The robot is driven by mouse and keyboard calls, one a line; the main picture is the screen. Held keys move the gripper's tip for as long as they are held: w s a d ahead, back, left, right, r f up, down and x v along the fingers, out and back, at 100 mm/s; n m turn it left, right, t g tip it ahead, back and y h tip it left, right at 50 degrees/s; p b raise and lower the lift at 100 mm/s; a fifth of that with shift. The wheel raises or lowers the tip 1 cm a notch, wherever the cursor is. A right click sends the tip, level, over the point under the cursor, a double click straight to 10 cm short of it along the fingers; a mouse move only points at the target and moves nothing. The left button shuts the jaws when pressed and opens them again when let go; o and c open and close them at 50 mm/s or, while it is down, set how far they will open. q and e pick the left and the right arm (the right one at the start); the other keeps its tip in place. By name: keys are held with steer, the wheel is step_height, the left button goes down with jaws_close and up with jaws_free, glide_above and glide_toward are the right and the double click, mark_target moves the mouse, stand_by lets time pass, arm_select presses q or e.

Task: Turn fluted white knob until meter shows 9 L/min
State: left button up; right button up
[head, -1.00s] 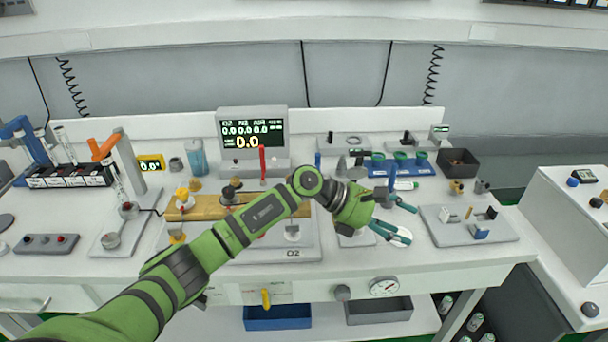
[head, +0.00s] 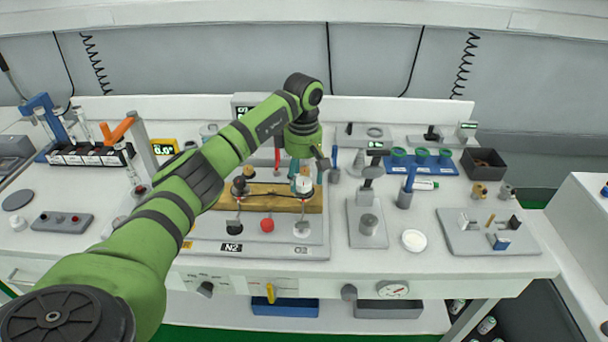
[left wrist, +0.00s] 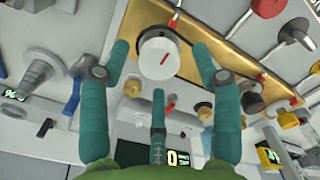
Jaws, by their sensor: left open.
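The white knob (head: 303,185) stands on the right part of the brass block (head: 262,197), above the O2 label. My left gripper (head: 304,172) is over this knob, pointing down. In the left wrist view its teal fingers (left wrist: 160,66) are open, spread on either side of the knob with visible gaps. The meter display (head: 243,103) is mostly hidden behind my arm in the head view. In the left wrist view a lit display (left wrist: 174,160) shows a large 0, partly cut off by the gripper.
A dark knob (head: 239,186) sits left on the block, with a red button (head: 267,225) in front. A grey stand (head: 368,222) and a blue-handled tool (head: 407,190) stand to the right. A white dish (head: 413,240) lies on the bench. The front right bench is partly clear.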

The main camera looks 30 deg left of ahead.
arm_select(q)
steer(key=shift+f, duration=0.65)
steer(key=c, duration=1.1)
steer(key=shift+n, duration=0.3)
steer(key=shift+c, duration=0.2)
